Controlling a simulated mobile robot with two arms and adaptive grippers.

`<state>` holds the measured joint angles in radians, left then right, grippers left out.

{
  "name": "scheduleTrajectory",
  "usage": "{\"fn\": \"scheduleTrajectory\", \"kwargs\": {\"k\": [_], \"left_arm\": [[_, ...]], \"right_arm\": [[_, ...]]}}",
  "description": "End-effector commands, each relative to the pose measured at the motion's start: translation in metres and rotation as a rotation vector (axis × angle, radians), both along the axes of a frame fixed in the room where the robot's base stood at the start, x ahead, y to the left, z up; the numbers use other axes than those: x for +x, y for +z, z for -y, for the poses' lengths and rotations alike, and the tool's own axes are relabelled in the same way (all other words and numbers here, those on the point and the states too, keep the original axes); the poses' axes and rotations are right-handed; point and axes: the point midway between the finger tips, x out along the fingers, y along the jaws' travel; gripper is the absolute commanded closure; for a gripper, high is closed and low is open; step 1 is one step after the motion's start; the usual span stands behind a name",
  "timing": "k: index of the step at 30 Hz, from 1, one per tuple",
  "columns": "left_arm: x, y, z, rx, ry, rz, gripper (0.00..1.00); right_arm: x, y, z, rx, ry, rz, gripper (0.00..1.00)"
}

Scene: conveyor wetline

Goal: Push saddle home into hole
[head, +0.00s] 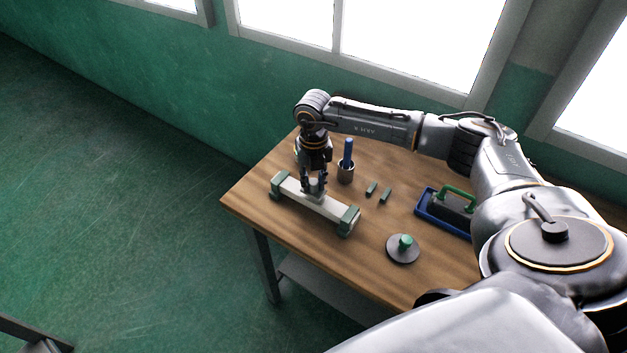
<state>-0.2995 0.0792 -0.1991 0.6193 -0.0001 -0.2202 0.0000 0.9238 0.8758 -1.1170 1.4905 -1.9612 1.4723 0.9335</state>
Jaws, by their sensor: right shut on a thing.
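My right gripper (314,188) points straight down over a pale bar (334,208) with green end blocks. The bar lies on the wooden table near its left edge. The gripper is shut on a small pale piece at the bar, which I take to be the saddle. The fingers cover most of this piece, and its hole is hidden. I cannot tell how deep the piece sits. My left gripper is not in view.
Right behind the gripper stands a cup (346,173) with a blue-handled tool (348,152). A blue tray (436,221) with a green-handled thing and a dark disc (402,254) with a green knob are at right. Table space in front is clear.

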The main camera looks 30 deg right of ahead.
Motion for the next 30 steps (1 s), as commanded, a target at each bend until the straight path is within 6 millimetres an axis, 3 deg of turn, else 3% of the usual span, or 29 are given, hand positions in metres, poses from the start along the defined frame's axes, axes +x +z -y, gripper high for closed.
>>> {"fn": "scheduleTrajectory", "kwargs": {"k": [22,23,24,27,30], "left_arm": [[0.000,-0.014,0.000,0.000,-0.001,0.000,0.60],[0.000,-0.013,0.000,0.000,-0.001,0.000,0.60],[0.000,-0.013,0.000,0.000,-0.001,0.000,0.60],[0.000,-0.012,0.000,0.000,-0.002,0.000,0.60],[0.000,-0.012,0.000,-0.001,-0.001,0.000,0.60]], "right_arm": [[0.000,-0.017,0.000,0.000,0.000,0.000,1.00],[0.000,-0.016,0.000,0.000,0.000,0.000,0.73],[0.000,-0.016,0.000,0.000,0.000,0.000,0.65],[0.000,-0.016,0.000,0.000,0.000,0.000,0.49],[0.000,-0.016,0.000,0.000,0.000,0.000,0.49]]}}
